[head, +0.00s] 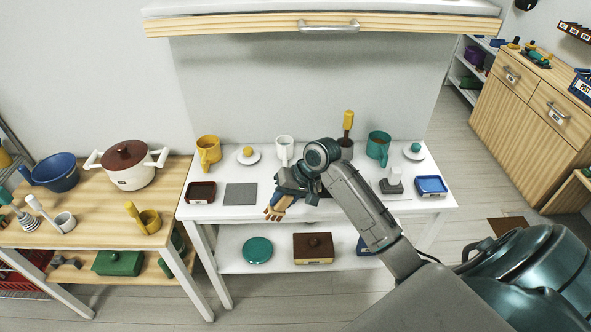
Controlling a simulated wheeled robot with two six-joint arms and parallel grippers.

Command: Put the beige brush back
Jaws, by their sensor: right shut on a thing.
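My right gripper (282,197) reaches in from the right over the white table (222,212). It is shut on a tan thing with a blue part, which looks like the beige brush (274,213). The brush hangs tilted near the table's front edge, and the gripper hides part of it. Whether it touches the table I cannot tell. A dark cup (346,153) with a yellow-handled tool (348,122) in it stands at the back, behind my arm. My left gripper is not in view.
On the table are a grey mat (240,194), a dark red tray (201,192), a blue tray (431,185), a yellow mug (208,151), a white mug (284,149) and a teal mug (378,147). A wooden table (95,209) with a white pot (129,174) stands left. A cabinet front (240,27) overhangs above.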

